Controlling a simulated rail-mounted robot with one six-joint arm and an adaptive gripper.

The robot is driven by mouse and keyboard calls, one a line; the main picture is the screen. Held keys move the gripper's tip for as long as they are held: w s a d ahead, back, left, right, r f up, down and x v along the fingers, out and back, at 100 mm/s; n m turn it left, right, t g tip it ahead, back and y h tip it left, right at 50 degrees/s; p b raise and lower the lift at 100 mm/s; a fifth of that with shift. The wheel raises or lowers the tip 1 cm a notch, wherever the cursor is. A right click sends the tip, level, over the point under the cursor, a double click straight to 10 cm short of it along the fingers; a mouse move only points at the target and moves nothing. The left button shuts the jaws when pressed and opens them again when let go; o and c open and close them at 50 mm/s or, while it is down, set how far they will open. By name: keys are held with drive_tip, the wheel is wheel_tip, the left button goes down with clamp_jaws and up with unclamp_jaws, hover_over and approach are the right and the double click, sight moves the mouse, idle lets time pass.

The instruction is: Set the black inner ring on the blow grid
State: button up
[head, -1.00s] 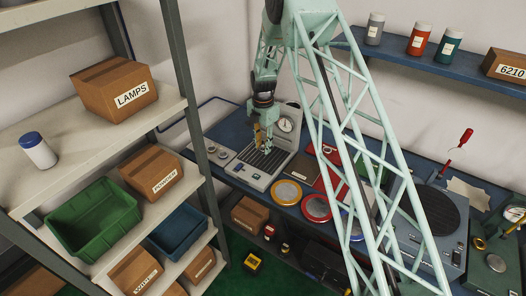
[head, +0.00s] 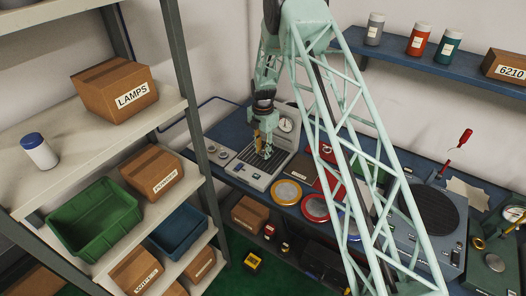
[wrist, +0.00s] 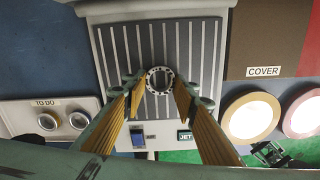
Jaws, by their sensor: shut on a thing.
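My gripper (head: 264,152) hangs over the blow grid (head: 250,170) of the grey jet unit in the head view. In the wrist view the grid (wrist: 118,55) is a dark plate with pale lengthwise slats. My gripper's two yellow-padded fingers (wrist: 160,86) are shut on a small ring (wrist: 150,81), which looks dark with pale marks round it. Slats show through its hole. The ring lies in front of the grid's middle; whether it touches the grid I cannot tell. In the head view the ring is too small to make out.
A tray marked TO DO (wrist: 45,104) with two rings stands left of the grid. A COVER plate (wrist: 263,85) and round yellow and red dishes (head: 286,192) lie to the right. JET (wrist: 184,135) marks the unit's front.

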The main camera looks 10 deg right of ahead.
drive_tip(key=shift+f, duration=0.15)
drive_tip(key=o, duration=0.9)
wheel_tip(320, 180, up, 12)
drive_tip(key=b, duration=0.1)
idle(0.8)
drive_tip(key=shift+r, duration=0.25)
idle(0.5)
